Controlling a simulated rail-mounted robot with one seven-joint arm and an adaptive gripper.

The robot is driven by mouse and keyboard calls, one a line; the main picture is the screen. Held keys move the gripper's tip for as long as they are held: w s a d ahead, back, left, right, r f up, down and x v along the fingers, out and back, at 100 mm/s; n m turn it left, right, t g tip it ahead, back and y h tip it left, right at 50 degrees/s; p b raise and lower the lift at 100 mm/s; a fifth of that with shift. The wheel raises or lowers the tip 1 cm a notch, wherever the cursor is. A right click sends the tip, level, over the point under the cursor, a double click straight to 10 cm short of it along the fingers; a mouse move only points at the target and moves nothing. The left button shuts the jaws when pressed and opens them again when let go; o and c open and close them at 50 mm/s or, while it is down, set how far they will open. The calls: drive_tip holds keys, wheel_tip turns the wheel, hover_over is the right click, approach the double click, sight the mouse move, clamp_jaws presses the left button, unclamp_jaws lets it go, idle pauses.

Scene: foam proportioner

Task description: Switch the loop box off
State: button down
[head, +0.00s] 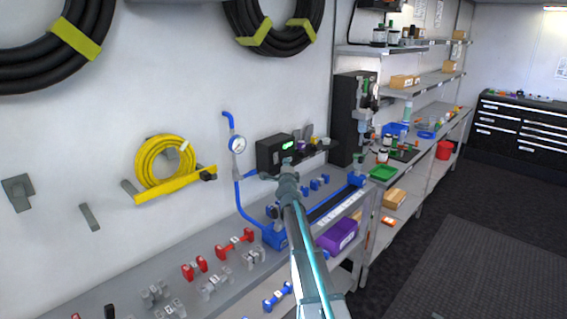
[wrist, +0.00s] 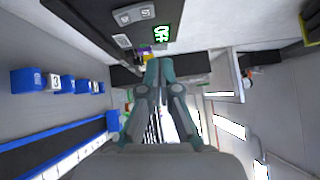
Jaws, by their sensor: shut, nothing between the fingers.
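A black box (head: 270,154) with a lit green display is on the wall beside the pressure gauge; it looks like the loop box. The display's characters are too small to read surely. My gripper (head: 288,163) is shut and empty, in front of the box's lower right in the head view. Its closed fingertips (wrist: 160,64) show below the display in the wrist view.
A blue pipe with a round gauge (head: 237,144) stands left of the box. Small coloured items sit on a dark ledge (head: 318,148) to its right. Red, blue and grey valve parts (head: 235,243) lie on the bench below. A purple bin (head: 340,236) is under it.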

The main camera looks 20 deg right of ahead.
drive_tip(key=v, duration=0.6)
drive_tip(key=shift+r, duration=0.55)
drive_tip(key=shift+s, duration=0.15)
